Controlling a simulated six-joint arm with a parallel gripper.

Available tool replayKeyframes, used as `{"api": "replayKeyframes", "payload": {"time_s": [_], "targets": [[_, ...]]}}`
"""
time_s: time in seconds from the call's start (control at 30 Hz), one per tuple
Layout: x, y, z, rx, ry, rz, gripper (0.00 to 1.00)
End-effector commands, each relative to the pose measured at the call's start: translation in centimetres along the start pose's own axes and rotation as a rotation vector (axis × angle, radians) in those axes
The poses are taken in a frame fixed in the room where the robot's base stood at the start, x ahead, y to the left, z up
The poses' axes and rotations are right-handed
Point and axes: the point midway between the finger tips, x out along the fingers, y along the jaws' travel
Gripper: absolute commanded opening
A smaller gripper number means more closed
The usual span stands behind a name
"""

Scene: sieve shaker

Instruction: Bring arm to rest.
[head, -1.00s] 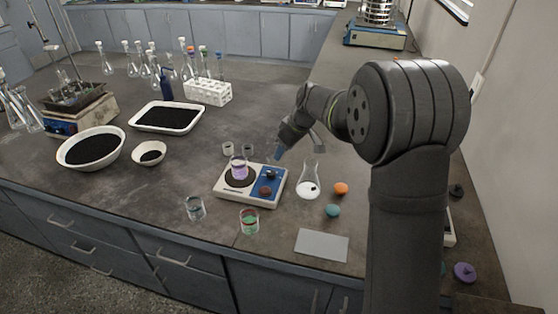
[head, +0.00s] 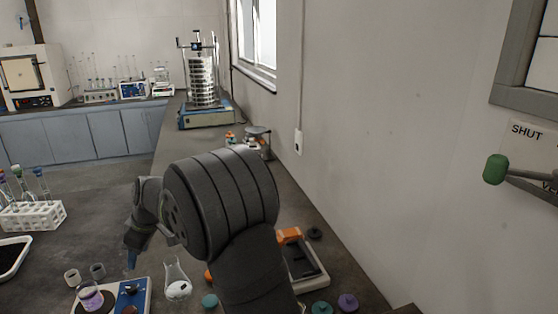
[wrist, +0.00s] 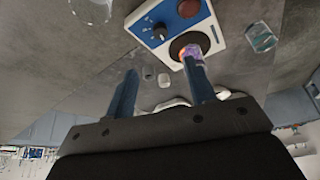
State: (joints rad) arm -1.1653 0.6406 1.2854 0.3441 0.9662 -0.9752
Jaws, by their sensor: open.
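The beaker (head: 90,297) also shows at the bottom of the head view. My arm hides part of the bench.
A conical flask (head: 176,282) stands close right of my gripper. The sieve shaker (head: 203,85) stands at the back by the window. A white rack (head: 32,216) is at left. A green-knobbed lever (head: 495,169) juts from the right wall beside a sign reading SHUT.

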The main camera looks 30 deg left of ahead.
Motion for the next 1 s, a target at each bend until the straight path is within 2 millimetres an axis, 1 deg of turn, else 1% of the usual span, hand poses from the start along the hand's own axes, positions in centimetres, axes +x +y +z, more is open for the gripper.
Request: {"api": "replayKeyframes", "payload": {"time_s": [0.03,0.1,0.4,0.6,0.7,0.8,1.0], "targets": [[1.1,-0.1,0.0,0.000,-0.003,-0.004,0.50],[2.6,-0.1,0.0,-0.001,-0.002,-0.003,0.50],[8.6,-0.1,0.0,0.000,-0.002,-0.003,0.50],[12.2,-0.1,0.1,0.001,-0.002,-0.002,0.50],[13.4,-0.1,0.0,0.001,-0.001,-0.002,0.50],[14.3,-0.1,0.0,0.001,-0.001,-0.002,0.50],[14.8,-0.1,0.0,0.002,0.001,0.000,0.50]]}}
